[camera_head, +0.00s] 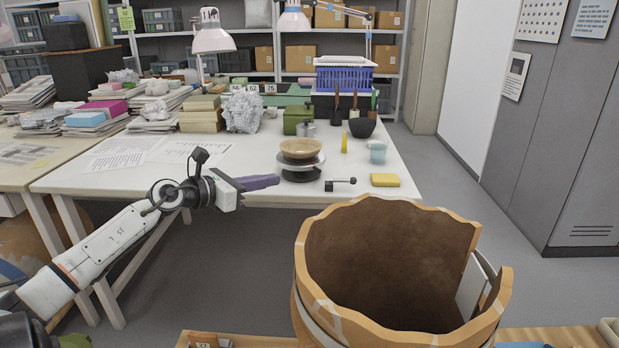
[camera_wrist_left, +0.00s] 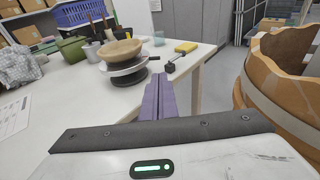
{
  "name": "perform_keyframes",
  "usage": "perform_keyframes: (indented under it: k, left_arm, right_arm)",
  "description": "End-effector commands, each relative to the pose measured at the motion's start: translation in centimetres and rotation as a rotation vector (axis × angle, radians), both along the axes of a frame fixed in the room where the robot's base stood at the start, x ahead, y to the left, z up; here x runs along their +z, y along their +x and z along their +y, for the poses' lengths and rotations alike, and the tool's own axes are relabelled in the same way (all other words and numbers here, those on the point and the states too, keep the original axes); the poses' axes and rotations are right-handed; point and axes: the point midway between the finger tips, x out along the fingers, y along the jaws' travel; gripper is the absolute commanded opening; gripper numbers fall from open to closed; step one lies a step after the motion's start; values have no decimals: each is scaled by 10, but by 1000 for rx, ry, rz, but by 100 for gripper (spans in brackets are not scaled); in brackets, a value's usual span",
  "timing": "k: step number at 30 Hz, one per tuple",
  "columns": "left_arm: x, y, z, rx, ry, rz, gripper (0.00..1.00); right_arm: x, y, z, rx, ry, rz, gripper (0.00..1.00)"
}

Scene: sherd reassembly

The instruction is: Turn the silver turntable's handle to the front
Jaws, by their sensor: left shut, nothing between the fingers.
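The silver turntable (camera_head: 303,162) stands near the front edge of the white table with a dark base under its disc. In the left wrist view the turntable (camera_wrist_left: 124,69) is just beyond my fingertips. A tan bowl (camera_head: 300,148) sits on it. A short rod with a black knob and a dark block (camera_head: 340,184) shows to the right of the turntable; whether it joins the turntable cannot be told. My left gripper (camera_head: 276,180) is shut and empty, its purple fingers pointing at the turntable's left side. Whether they touch it is unclear. My right gripper is not in view.
A yellow sponge (camera_head: 385,180) and a pale blue cup (camera_head: 377,152) lie to the right of the turntable. A dark bowl (camera_head: 362,127) and a green box (camera_head: 297,120) stand behind. A large broken vessel (camera_head: 390,260) stands in front of the table at right.

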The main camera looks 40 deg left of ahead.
Motion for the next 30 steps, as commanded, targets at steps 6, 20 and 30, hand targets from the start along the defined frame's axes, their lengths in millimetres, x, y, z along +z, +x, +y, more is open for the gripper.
perform_keyframes:
  k: [6, 20, 30]
  left_arm:
    - [-3, 22, -1, -1, 3, -3, 0]
    - [-13, 78, -5, 2, -2, -7, 0]
    - [-22, 117, -9, 1, -3, -5, 0]
  right_arm:
    - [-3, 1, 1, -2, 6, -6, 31]
    - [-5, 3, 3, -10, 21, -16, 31]
    - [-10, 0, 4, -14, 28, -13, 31]
